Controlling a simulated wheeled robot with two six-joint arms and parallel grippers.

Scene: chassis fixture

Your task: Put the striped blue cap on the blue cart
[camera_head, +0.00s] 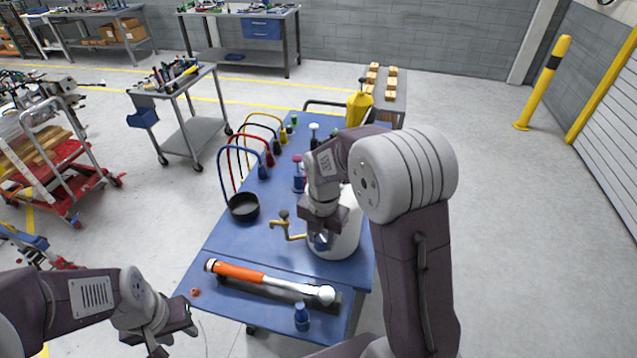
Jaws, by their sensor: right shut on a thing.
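The blue cart (225,262) stands in the middle, its blue top loaded with tools. My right gripper (321,240) is shut on a small blue thing, seemingly the cap, just in front of a white container (345,238) on the cart. The arm and fingers hide most of the held thing, so I cannot make out stripes. Another small blue piece (302,317) stands upright at the cart's near right corner. My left gripper (165,338) is at the lower left, outside the cart's near left edge; its finger gap is unclear.
An orange-handled hammer (270,282) lies across the near part of the cart. A brass tap (286,228), a black cup (243,208) and several curved hoses stand behind it. A small red ring (195,292) lies near the left edge.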

